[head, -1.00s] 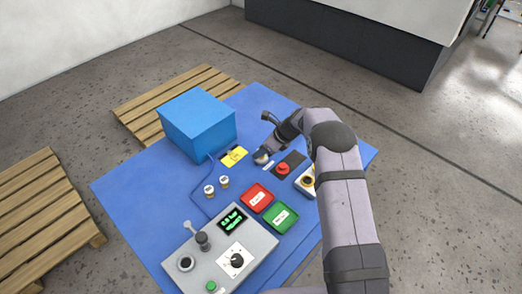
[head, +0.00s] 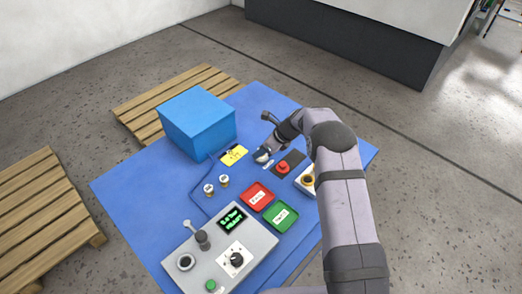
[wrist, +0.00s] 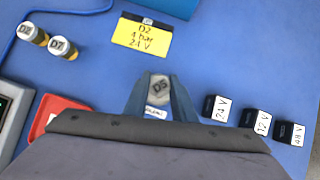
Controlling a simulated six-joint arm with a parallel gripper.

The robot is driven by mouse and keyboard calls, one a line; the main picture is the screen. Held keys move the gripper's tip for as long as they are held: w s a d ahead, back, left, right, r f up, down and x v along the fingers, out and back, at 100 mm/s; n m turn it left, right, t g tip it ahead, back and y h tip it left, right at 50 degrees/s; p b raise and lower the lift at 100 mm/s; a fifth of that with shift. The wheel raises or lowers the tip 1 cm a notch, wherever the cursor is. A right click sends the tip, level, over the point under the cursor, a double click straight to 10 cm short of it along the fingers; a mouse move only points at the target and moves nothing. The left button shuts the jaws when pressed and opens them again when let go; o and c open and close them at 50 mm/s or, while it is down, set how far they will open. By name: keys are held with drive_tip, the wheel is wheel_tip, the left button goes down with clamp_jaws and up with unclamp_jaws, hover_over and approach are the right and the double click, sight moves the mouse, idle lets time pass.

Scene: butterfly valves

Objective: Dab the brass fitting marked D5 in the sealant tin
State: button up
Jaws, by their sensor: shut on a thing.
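The brass fitting marked D5 (wrist: 158,87) is between the fingers of my gripper (wrist: 158,103) in the wrist view, its pale marked top facing the camera. My gripper is shut on it. In the head view my gripper (head: 264,154) is low over the middle of the blue mat, left of the red button. A small white label (wrist: 156,112) shows between the fingers just below the fitting, too small to read surely. I cannot make out the sealant tin itself; whether the fitting touches it is hidden.
Two other fittings (head: 216,185) stand left on the mat. A yellow card (wrist: 143,36) lies beyond my gripper, near the blue box (head: 198,125). Black voltage blocks (wrist: 254,122) stand to the right in the wrist view. Red (head: 257,195) and green (head: 281,217) trays and the grey control panel (head: 220,255) are nearer.

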drive_tip(key=shift+r+p, duration=2.65)
drive_tip(key=shift+r, duration=0.85)
